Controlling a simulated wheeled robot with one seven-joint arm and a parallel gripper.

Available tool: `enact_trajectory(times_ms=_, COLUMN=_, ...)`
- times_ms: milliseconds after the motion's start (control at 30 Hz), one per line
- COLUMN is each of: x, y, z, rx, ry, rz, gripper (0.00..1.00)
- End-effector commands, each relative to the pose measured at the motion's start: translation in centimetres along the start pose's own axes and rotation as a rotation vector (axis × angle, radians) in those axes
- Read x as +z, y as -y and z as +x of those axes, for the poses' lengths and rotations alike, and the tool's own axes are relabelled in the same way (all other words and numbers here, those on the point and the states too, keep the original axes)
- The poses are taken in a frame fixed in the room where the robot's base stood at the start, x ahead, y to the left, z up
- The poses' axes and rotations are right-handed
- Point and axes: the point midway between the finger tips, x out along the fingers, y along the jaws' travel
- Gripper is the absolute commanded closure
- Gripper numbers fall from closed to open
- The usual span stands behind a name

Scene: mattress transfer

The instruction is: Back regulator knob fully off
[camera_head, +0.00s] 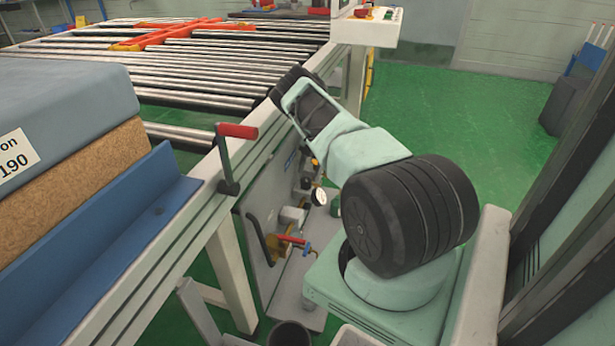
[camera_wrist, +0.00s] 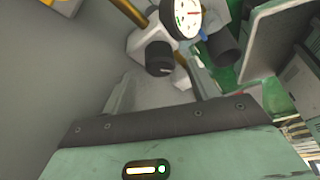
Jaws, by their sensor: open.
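In the wrist view, a black ribbed regulator knob (camera_wrist: 160,58) sits on a pale grey fitting just beyond my gripper (camera_wrist: 162,84). The round white pressure gauge (camera_wrist: 188,18) is right above it. A second dark cylindrical part (camera_wrist: 223,47) is to the right of the gauge. My gripper is open, and its grey fingers point toward the knob with no visible contact. In the head view, the gauge (camera_head: 319,196) shows on the grey panel below the conveyor frame. My gripper is hidden there behind my own arm.
A grey panel (camera_wrist: 50,70) fills the left of the wrist view, close to my gripper. In the head view, a red-handled valve (camera_head: 292,239) lies below the gauge, and a red-handled crank (camera_head: 237,130) stands on the conveyor rail. Green floor (camera_head: 450,110) is open behind.

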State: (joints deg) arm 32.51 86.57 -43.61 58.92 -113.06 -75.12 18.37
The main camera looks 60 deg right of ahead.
Motion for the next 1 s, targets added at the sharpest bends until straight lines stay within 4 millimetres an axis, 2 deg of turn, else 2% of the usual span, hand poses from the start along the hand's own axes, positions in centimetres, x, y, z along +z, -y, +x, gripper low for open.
enact_trajectory(times_ms=33, x=0.0, y=0.0, z=-1.4, rx=0.002, ry=0.002, rz=0.000, gripper=0.41)
enact_trajectory(times_ms=200, x=0.0, y=-0.1, z=-5.4, rx=0.003, ry=0.003, rz=-0.001, gripper=0.41)
enact_trajectory(times_ms=500, x=0.0, y=0.0, z=-11.8, rx=0.000, ry=0.001, rz=0.000, gripper=0.41)
enact_trajectory(times_ms=700, x=0.0, y=0.0, z=-14.1, rx=0.001, ry=0.001, rz=0.000, gripper=0.41)
enact_trajectory(times_ms=1000, x=0.0, y=0.0, z=-14.6, rx=-0.001, ry=0.000, rz=0.000, gripper=0.41)
